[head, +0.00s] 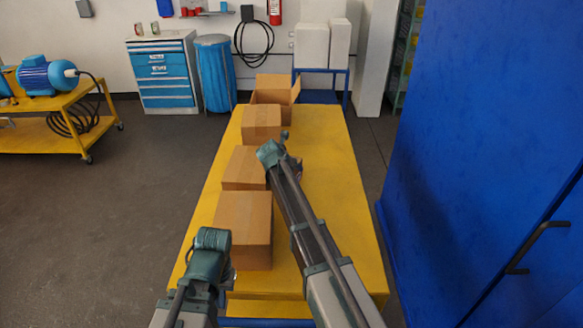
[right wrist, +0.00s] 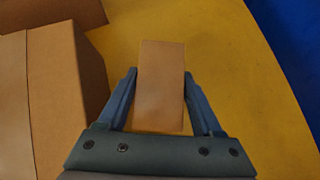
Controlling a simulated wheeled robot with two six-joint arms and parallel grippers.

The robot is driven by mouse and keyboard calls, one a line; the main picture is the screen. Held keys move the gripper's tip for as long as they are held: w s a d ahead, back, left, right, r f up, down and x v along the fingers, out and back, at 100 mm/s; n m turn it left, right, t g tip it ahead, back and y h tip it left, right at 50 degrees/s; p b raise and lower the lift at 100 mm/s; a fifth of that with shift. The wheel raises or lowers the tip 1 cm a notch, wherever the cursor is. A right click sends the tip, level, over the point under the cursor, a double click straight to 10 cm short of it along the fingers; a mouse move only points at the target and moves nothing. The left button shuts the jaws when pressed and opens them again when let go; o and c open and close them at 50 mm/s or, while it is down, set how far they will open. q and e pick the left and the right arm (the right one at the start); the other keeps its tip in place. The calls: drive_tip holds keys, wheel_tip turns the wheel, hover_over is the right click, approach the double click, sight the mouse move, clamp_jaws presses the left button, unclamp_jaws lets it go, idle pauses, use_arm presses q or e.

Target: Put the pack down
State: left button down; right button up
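The pack (right wrist: 162,85) is a small plain brown carton. In the right wrist view it sits lengthwise between the two fingers of my right gripper (right wrist: 160,72), which close on its sides. The yellow table top (right wrist: 222,50) lies beneath; I cannot tell whether the pack touches it.
Brown cartons line the table's left side: a near one (head: 243,222), a middle one (head: 244,167) and a farther one (head: 262,121). An open carton (head: 270,92) stands at the far end. The table's right side is clear. A tall blue cabinet (head: 480,120) stands to the right.

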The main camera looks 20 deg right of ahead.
drive_tip(key=o, duration=0.3)
drive_tip(key=shift+r, duration=0.15)
drive_tip(key=shift+s+r+p, duration=0.1)
drive_tip(key=shift+r+p, duration=0.1)
drive_tip(key=shift+p, duration=0.1)
drive_tip(key=p+v, duration=0.8)
drive_tip(key=v, duration=0.3)
drive_tip(key=shift+s+a+r, duration=0.2)
drive_tip(key=shift+a, duration=0.05)
